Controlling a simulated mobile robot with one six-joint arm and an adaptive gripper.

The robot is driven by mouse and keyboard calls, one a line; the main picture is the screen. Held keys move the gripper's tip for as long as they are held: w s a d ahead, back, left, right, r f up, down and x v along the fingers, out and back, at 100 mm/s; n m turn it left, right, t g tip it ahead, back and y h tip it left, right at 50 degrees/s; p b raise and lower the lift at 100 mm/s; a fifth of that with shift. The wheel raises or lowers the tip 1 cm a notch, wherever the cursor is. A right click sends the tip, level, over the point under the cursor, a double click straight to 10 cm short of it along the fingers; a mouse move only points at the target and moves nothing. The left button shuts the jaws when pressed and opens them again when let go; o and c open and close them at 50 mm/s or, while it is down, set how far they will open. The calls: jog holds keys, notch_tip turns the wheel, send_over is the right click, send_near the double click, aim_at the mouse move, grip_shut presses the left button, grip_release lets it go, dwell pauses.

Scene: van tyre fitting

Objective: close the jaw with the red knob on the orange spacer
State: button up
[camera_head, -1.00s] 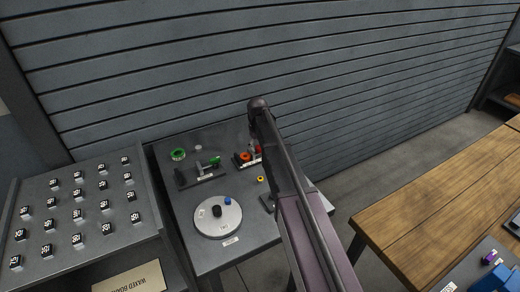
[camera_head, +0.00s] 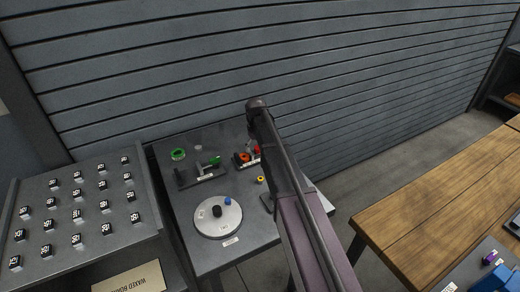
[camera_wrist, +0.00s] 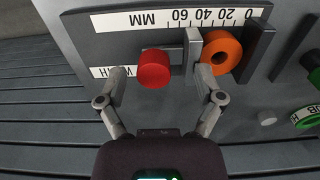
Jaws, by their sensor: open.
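The red knob (camera_wrist: 154,68) sits on the slide of a grey measuring fixture in the wrist view. It also shows in the head view (camera_head: 257,149), partly hidden by my arm. The upright grey jaw plate (camera_wrist: 193,46) stands to the right of the knob. The orange spacer (camera_wrist: 222,52), a ring with a hole, lies between this plate and another grey upright (camera_wrist: 257,50); whether the plate touches it I cannot tell. It shows in the head view (camera_head: 244,157). My gripper (camera_wrist: 160,77) is open, with one finger on each side of the red knob, and holds nothing visible.
A millimetre scale (camera_wrist: 170,18) runs along the fixture. A second fixture with a green knob (camera_head: 215,160), a green ring (camera_head: 178,154), a small yellow ring (camera_head: 261,180) and a round plate (camera_head: 205,226) share the table. A slatted wall rises behind.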

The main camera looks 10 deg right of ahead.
aim_at(257, 148)
jog(key=shift+r, duration=0.1)
jog(key=shift+r+p, duration=3.4)
jog(key=shift+p, duration=0.15)
jog(key=s+d+m, duration=0.3)
jog(key=s, duration=2.5)
jog(key=shift+m, duration=0.3)
